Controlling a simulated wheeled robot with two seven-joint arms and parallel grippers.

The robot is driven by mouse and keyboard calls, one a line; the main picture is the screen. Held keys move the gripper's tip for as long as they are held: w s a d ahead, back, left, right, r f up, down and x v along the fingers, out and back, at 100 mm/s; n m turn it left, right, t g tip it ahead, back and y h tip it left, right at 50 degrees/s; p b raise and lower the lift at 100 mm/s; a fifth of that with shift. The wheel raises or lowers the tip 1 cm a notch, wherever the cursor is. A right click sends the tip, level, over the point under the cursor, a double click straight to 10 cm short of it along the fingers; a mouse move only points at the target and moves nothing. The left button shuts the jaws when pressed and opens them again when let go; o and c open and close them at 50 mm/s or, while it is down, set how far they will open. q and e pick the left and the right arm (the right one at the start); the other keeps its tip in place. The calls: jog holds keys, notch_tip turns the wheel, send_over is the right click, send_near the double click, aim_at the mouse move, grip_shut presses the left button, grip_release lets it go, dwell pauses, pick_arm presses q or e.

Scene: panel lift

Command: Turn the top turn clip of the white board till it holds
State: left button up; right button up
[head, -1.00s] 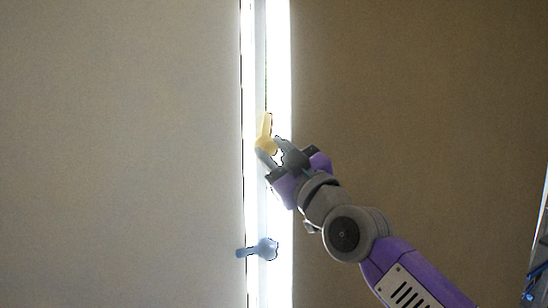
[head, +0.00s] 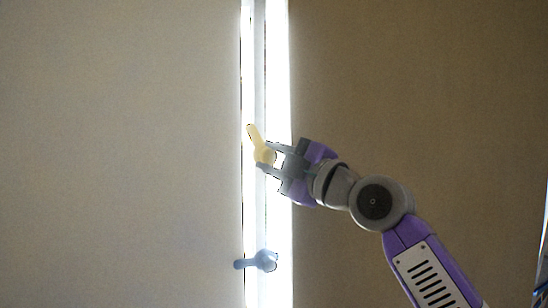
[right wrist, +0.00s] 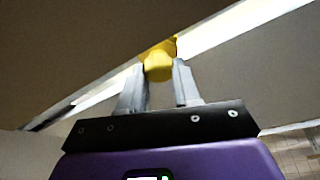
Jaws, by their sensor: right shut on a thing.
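The white board (head: 120,150) is the large pale panel on the left in the head view, upright. The top turn clip (head: 254,137) is yellow and sits on the narrow upright strip beside the board's right edge. Its lever points up and a little left, with its tip close to the board's edge. My right gripper (head: 265,156) comes in from the right and is shut on the clip's round hub. In the right wrist view the yellow clip (right wrist: 159,62) shows between the two grey fingers. My left gripper is not in view.
A lower blue clip (head: 257,260) is on the same strip, its lever pointing left across the board's edge. A large brown panel (head: 420,90) fills the right side, behind my right arm. Bright light shows through the gaps along the upright strip (head: 260,210).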

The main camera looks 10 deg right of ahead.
jog(key=n+g+p, duration=0.1)
jog(key=n, duration=0.1)
jog(key=n+p, duration=0.2)
jog(key=n+g+h+p, duration=0.1)
jog(key=n, duration=0.1)
jog(key=shift+r+g, duration=0.25)
jog(key=shift+g, duration=0.05)
jog(key=n+h+p, duration=0.1)
jog(key=n+p, duration=0.2)
jog(key=shift+n+g+p, duration=0.3)
jog(key=shift+n+g, duration=0.1)
jog(key=shift+n+h+p, duration=0.4)
jog(key=shift+n+p, duration=0.2)
jog(key=shift+n, duration=0.1)
jog(key=o, duration=0.8)
jog(key=shift+w+f, duration=0.1)
jog(key=shift+c, duration=0.2)
jog(key=b+v, duration=0.1)
jog(key=v, duration=0.6)
jog(key=shift+d+r+b, duration=0.2)
jog(key=shift+b, duration=0.15)
